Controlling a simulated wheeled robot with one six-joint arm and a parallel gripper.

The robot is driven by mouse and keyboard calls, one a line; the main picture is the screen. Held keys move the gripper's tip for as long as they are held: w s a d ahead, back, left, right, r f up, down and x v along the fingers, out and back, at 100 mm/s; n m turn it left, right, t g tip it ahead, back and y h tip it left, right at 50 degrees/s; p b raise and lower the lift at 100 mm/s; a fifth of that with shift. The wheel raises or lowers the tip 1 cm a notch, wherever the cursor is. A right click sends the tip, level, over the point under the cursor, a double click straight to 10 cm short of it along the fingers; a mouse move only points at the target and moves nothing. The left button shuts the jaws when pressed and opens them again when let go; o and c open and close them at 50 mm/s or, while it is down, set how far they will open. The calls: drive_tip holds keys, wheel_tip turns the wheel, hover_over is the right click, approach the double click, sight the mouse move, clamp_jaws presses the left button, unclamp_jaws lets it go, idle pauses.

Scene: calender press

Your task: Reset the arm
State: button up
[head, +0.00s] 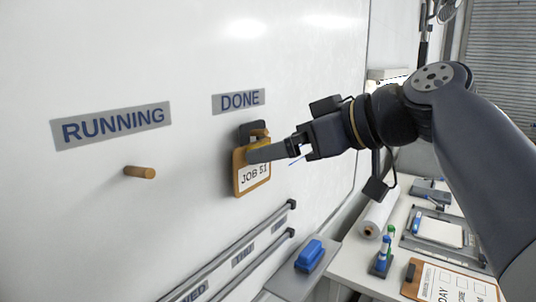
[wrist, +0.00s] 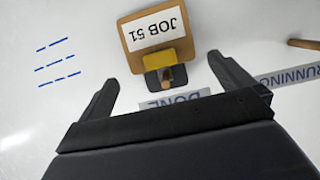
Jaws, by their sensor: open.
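My gripper (head: 262,152) is at the whiteboard in front of the job tag, just below the DONE label. In the wrist view my gripper (wrist: 168,82) is open, with its two fingers on either side of the tag's top end and apart from it. The JOB 51 tag (head: 252,176) is a brown board with a white label and a yellow block; it hangs on the peg under DONE.
An empty wooden peg (head: 140,172) sticks out under the RUNNING label (head: 112,126). Rails (head: 235,246) run along the lower board. A blue eraser (head: 310,252) lies on the ledge.

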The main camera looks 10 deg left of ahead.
sight(261, 145)
drive_tip(key=v, duration=0.5)
drive_tip(key=shift+s+d+r+b, duration=0.15)
drive_tip(key=shift+d+b, duration=0.15)
drive_tip(key=shift+b, duration=0.1)
drive_tip(key=shift+a, duration=0.1)
drive_tip(key=p+x, duration=0.2)
drive_tip(key=x, duration=0.9)
drive_tip(key=shift+p, duration=0.4)
drive_tip(key=shift+p+v, duration=0.4)
drive_tip(key=shift+v, duration=0.6)
